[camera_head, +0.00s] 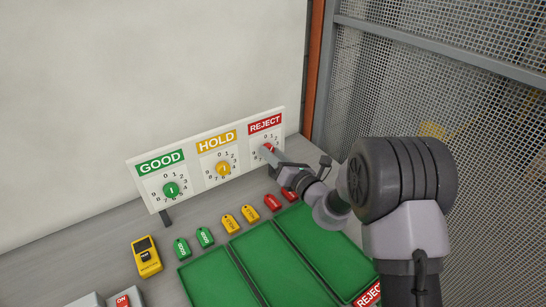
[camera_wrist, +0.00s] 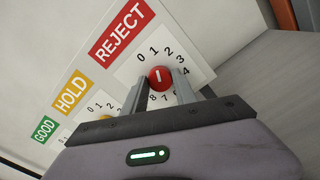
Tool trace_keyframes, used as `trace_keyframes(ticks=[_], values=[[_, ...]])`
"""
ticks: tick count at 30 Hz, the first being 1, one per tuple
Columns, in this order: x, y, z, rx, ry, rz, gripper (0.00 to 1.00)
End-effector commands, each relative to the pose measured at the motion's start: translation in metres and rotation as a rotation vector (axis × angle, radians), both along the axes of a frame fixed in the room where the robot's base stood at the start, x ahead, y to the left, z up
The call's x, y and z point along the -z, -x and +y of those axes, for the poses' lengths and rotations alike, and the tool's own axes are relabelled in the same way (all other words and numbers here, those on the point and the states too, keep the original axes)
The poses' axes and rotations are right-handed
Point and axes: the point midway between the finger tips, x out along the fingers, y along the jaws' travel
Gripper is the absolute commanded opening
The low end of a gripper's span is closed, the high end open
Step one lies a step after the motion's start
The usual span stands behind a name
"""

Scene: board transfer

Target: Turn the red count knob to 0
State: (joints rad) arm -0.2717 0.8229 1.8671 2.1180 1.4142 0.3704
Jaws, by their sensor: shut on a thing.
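The red knob (camera_wrist: 160,77) sits on the REJECT dial at the right end of the white board. In the head view the red knob (camera_head: 268,147) is partly covered by my gripper (camera_head: 270,152). In the wrist view my gripper (camera_wrist: 163,80) has one finger on each side of the knob, shut on it. The knob's short white mark points up toward the 0 and 1 side of the dial; I cannot tell the exact number.
The yellow HOLD knob (camera_head: 223,169) and green GOOD knob (camera_head: 171,189) are left on the same board (camera_head: 197,177). Green trays (camera_head: 218,278), several coloured tags (camera_head: 229,223) and a yellow device (camera_head: 146,257) lie on the bench in front. A mesh fence (camera_head: 430,90) stands at right.

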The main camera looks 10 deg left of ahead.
Motion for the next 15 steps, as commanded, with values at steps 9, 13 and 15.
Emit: trace_keyframes(ticks=[9, 13, 15], values=[[0.0026, 0.0004, 0.0001, 0.000, 0.180, -0.200, 0.00], [0.0023, 0.0004, 0.0001, 0.000, 0.239, -0.267, 0.00], [0.0019, 0.0004, 0.0001, 0.000, 0.266, -0.297, 0.00]])
